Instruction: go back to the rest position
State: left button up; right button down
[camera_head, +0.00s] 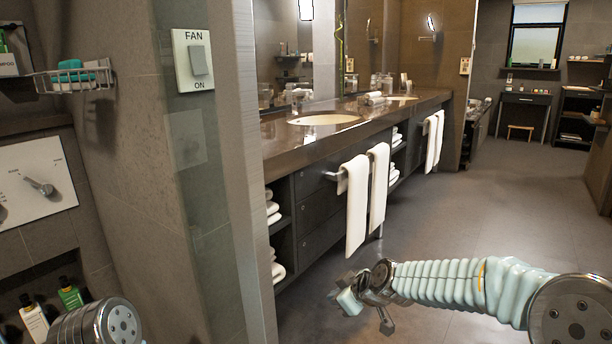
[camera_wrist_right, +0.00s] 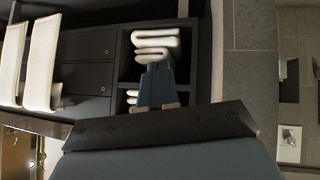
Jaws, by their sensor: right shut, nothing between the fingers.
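My right gripper (camera_head: 350,298) reaches in from the right in the head view, low over the open floor in front of the vanity. In the right wrist view its two dark fingers (camera_wrist_right: 157,84) lie together with nothing between them. They overlap the view of folded white towels (camera_wrist_right: 155,42) on a shelf, and no contact shows. My left gripper is out of view; only a round joint of my left arm shows at the bottom left of the head view.
The vanity counter (camera_head: 287,140) runs along the middle, with white towels (camera_head: 357,205) hanging on its front rail. A tiled wall edge with a fan switch (camera_head: 199,61) stands at left, near a wire soap rack (camera_head: 75,78). The floor (camera_head: 480,210) at right is clear.

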jog(key=s+d+f+m+g+h, duration=0.1)
jog(key=s+f+m, duration=0.15)
jog(key=f, duration=0.55)
jog(key=s+d+f+m+g, duration=0.1)
jog(key=s+f, duration=0.2)
jog(key=f, duration=0.4)
jog(key=s+f+m+g, duration=0.2)
jog(key=s+f+m, duration=0.2)
jog(key=s+f, duration=0.5)
jog(key=s+f+m+g, duration=0.2)
jog(key=s+f+m, duration=0.2)
jog(key=s+f, duration=0.5)
jog(key=s, duration=0.6)
jog(key=shift+s+d+f+m+g, duration=0.15)
jog(key=shift+s+f+m+g, duration=0.1)
jog(key=shift+m+g, duration=0.15)
